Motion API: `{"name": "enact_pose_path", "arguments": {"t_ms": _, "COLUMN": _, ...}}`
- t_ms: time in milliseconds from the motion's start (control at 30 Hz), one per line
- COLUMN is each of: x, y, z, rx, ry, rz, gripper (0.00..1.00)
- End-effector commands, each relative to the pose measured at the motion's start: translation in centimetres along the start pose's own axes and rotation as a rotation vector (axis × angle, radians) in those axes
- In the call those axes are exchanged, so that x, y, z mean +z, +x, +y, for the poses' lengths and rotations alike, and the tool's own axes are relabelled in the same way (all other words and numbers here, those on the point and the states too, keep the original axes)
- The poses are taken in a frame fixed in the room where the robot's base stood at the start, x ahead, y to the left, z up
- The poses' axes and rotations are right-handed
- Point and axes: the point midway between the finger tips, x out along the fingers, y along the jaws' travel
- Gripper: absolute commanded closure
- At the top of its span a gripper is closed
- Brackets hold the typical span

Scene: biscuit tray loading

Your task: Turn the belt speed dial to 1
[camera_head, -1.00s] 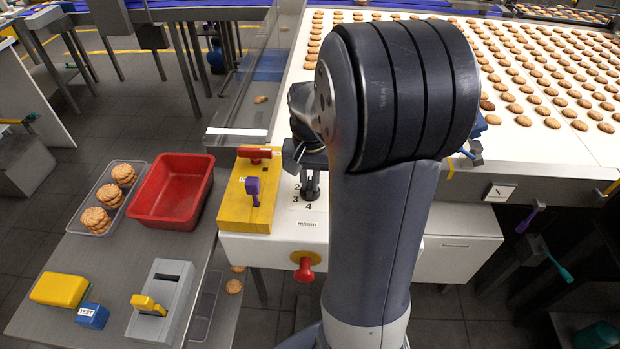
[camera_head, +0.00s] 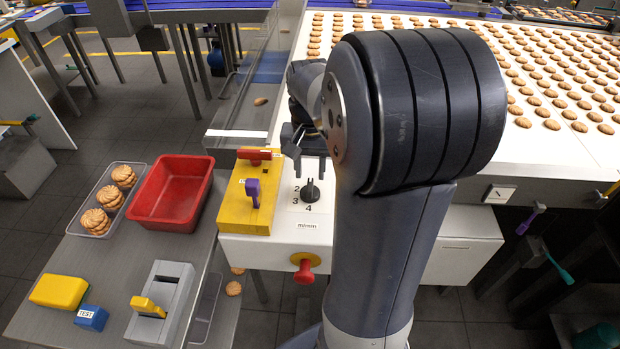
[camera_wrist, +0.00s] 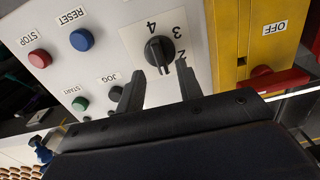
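The belt speed dial (camera_head: 311,191) is a round black knob with a raised grip bar on the white control panel. The numbers 2, 3 and 4 show around it in the camera_head view; 1 is not readable. In the camera_wrist view the dial (camera_wrist: 160,52) sits just beyond the fingertips, roughly centred between them. Which number its bar points at is hard to tell. My gripper (camera_wrist: 160,69) is open and empty, its two black fingers apart. In the camera_head view my arm hides part of it, and it hovers above and behind the dial.
A yellow box (camera_head: 237,216) with a red handle and a purple lever stands left of the dial. A red knob (camera_head: 305,271) is on the panel's front. STOP (camera_wrist: 39,58), RESET (camera_wrist: 82,39), START (camera_wrist: 80,103) and JOG buttons share the panel.

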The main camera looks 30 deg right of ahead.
Motion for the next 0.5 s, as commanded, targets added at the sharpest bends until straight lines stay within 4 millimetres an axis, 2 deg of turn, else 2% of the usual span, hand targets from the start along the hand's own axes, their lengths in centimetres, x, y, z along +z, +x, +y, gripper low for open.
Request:
{"name": "enact_pose_path", "arguments": {"t_ms": 33, "x": -0.1, "y": -1.2, "z": 0.0, "rx": -0.002, "ry": 0.000, "rz": 0.005, "gripper": 0.65}}
{"name": "enact_pose_path", "arguments": {"t_ms": 200, "x": 0.0, "y": -4.3, "z": 0.0, "rx": -0.001, "ry": 0.000, "rz": 0.003, "gripper": 0.65}}
{"name": "enact_pose_path", "arguments": {"t_ms": 300, "x": 0.0, "y": -5.5, "z": 0.0, "rx": -0.001, "ry": 0.001, "rz": 0.002, "gripper": 0.65}}
{"name": "enact_pose_path", "arguments": {"t_ms": 500, "x": 0.0, "y": -6.5, "z": 0.0, "rx": 0.000, "ry": 0.001, "rz": 0.000, "gripper": 0.65}}
